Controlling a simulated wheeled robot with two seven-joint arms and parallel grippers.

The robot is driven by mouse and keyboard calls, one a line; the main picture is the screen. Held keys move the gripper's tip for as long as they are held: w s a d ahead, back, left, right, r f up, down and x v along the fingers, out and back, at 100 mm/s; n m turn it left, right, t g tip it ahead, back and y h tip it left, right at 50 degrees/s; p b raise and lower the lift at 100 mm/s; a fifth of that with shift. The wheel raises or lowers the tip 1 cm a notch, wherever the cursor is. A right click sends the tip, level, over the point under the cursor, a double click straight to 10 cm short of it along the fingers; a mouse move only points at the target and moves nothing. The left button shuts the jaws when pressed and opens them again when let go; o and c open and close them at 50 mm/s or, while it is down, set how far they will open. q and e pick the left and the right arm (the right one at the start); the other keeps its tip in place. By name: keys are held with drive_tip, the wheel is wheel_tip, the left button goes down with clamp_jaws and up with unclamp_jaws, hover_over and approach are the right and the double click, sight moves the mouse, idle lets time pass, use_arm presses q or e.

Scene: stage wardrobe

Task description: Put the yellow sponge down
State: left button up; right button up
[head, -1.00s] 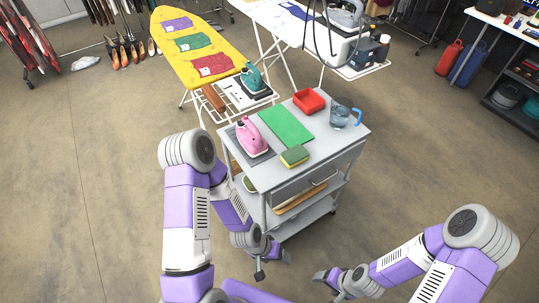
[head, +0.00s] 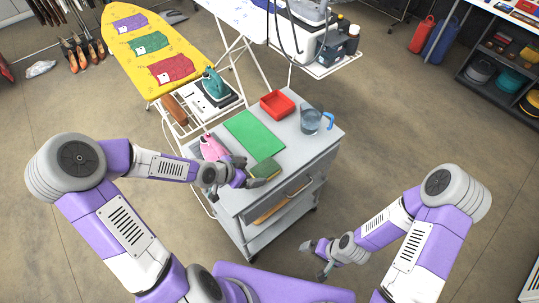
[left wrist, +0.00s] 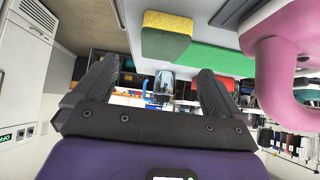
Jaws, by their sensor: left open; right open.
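The yellow sponge (head: 266,168), with a green layer on top, lies on the grey cart's top (head: 308,145) by the front edge of the green mat (head: 254,134). My left gripper (head: 251,178) is open beside it, partly covering it in the head view. In the left wrist view, which looks upside down, the sponge (left wrist: 166,35) shows beyond the open, empty fingers (left wrist: 156,70), not between them. My right gripper (head: 314,257) is open and empty, low beside the cart.
A pink iron (head: 212,148) stands close to my left gripper, partly hidden by it; its handle (left wrist: 268,75) looms in the left wrist view. A red tray (head: 278,104) and a blue-handled jug (head: 313,121) stand at the cart's back. Floor right of the cart is clear.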

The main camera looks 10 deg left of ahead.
sight(264, 169)
use_arm(q)
drive_tip(key=shift+b+x, duration=0.5)
drive_tip(key=shift+x, duration=0.6)
drive_tip(key=shift+w+d+f+b, duration=0.25)
drive_tip(key=shift+f+b, duration=0.1)
drive_tip(key=shift+b, duration=0.1)
drive_tip(key=b+x, duration=0.1)
drive_tip(key=x, duration=0.3)
drive_tip(key=shift+w+f+b, duration=0.1)
drive_tip(key=shift+w+b, duration=0.2)
drive_tip(key=shift+b, duration=0.1)
drive_tip(key=shift+a, duration=0.1)
drive_tip(key=c, duration=1.1)
